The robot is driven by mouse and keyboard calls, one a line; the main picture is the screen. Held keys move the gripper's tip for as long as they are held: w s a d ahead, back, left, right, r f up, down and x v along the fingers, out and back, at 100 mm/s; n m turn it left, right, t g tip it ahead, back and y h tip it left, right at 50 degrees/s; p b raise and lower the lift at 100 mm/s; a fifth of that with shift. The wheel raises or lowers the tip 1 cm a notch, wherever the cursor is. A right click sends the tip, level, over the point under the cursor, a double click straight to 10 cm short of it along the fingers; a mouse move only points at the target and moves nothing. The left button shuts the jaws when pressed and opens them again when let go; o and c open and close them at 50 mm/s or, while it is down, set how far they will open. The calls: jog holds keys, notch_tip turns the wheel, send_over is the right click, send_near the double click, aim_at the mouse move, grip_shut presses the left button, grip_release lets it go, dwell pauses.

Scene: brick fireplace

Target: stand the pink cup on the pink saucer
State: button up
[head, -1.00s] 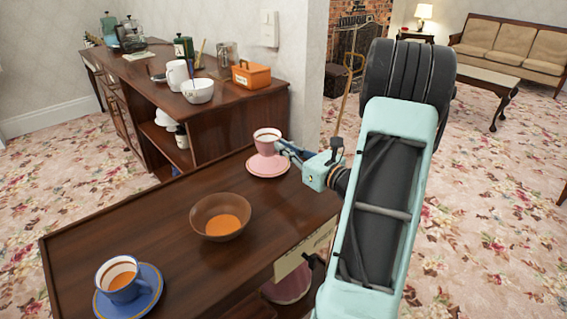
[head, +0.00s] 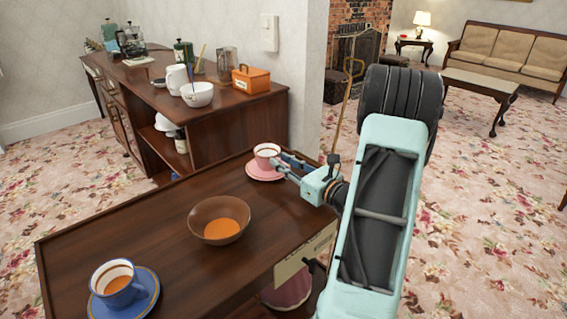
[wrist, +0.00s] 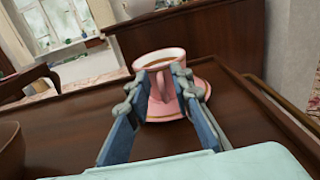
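The pink cup (head: 266,154) stands upright on the pink saucer (head: 262,176) at the far right corner of the dark wooden table. In the wrist view the cup (wrist: 158,58) holds a brown drink, and its handle faces me. The saucer (wrist: 207,80) shows under and behind it. My gripper (head: 289,163) reaches in from the right at the cup's handle side. In the wrist view its fingers (wrist: 164,79) are spread, one on each side of the handle, with a gap between them. Light contact with the handle cannot be ruled out.
A brown bowl (head: 206,222) with orange contents stands mid-table. A blue cup (head: 117,284) on a blue saucer (head: 149,288) is at the near left. A sideboard (head: 232,114) with kitchenware stands behind. The table between bowl and pink saucer is clear.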

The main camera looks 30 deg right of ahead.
jog(key=shift+r, duration=0.2)
jog(key=s, duration=0.4)
jog(key=s+d+p, duration=0.1)
jog(key=s, duration=0.3)
jog(key=s+p, duration=0.1)
jog(key=s, duration=0.3)
jog(key=shift+d, duration=0.3)
jog(key=shift+w, duration=0.1)
